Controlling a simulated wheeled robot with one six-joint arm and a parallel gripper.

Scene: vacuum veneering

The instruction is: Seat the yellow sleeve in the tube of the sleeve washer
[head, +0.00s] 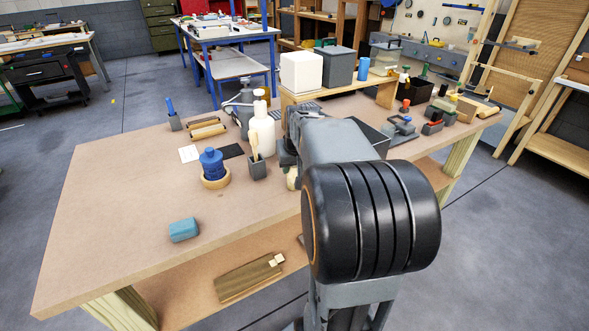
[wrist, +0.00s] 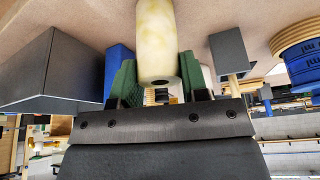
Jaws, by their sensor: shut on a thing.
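The yellow sleeve (wrist: 156,38) is a pale, mottled yellow cylinder with a dark hole in its near end. In the wrist view my gripper (wrist: 157,82), with green finger pads, is shut on it, one pad on each side. In the head view a pale end of the sleeve (head: 293,179) shows beside my arm, above the workbench; my arm hides the gripper. I cannot make out the sleeve washer or its tube for certain. A blue upright piece (wrist: 118,64) stands behind the left finger in the wrist view, and I cannot tell what it is.
The front left is mostly clear.

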